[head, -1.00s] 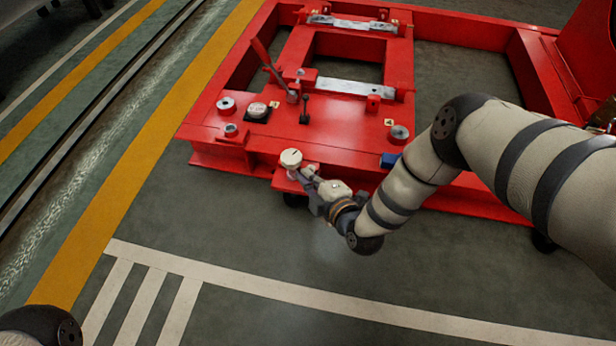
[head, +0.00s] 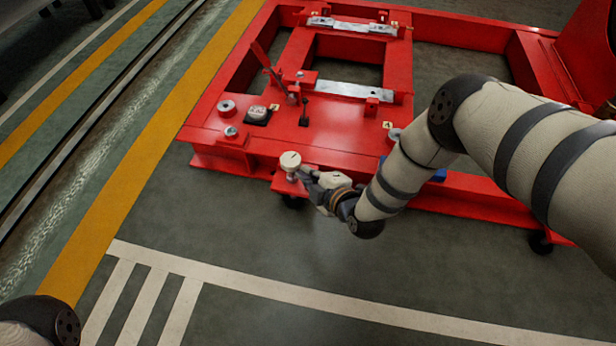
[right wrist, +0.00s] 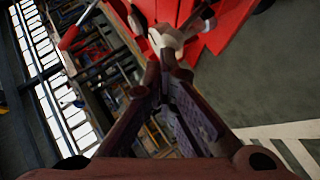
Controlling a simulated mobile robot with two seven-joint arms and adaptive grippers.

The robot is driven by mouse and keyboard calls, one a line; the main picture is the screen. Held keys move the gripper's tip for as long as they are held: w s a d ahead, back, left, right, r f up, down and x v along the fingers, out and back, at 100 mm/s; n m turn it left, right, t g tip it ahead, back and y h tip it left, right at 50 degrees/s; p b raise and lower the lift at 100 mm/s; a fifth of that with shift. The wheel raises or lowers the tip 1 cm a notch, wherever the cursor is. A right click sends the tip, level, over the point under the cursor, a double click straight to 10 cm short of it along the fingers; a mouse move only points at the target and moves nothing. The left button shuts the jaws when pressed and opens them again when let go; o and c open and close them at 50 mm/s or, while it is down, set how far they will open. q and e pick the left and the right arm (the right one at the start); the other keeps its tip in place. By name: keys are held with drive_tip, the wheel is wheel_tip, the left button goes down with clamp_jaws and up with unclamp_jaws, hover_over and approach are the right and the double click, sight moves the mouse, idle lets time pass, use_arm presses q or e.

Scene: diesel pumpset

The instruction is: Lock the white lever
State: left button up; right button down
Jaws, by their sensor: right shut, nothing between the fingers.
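The white lever (head: 290,161) shows as a round white knob on a short pale stem at the front edge of the red frame. It stands over a small red plate (head: 287,186). My right gripper (head: 305,175) is shut and empty, just right of the stem and below the knob. Whether it touches the lever I cannot tell. In the right wrist view, the white lever (right wrist: 165,38) lies just beyond the fingertips of my right gripper (right wrist: 168,66). My left gripper is out of view.
The red pumpset frame (head: 215,156) fills the upper middle. A blue part (head: 439,175) is partly behind my right arm. The floor in front is clear.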

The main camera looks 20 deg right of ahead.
drive_tip(key=shift+w+d+r, duration=0.1)
drive_tip(key=shift+r, duration=0.05)
drive_tip(key=shift+w+d+r+m+g+y+p, duration=0.35)
drive_tip(key=shift+w+d+m+g, duration=0.15)
drive_tip(key=shift+w+g, duration=0.35)
drive_tip(key=shift+w+d+m+g+y, duration=0.3)
drive_tip(key=shift+w+d+g, duration=0.2)
drive_tip(key=shift+g, duration=0.15)
drive_tip(key=shift+w+d+r+b, duration=0.1)
drive_tip(key=shift+w+d+b, duration=0.2)
drive_tip(key=shift+w+b, duration=0.2)
drive_tip(key=shift+w, duration=0.1)
drive_tip(key=shift+r, duration=0.1)
idle(0.3)
drive_tip(key=shift+r+p, duration=0.65)
drive_tip(key=shift+r, duration=0.1)
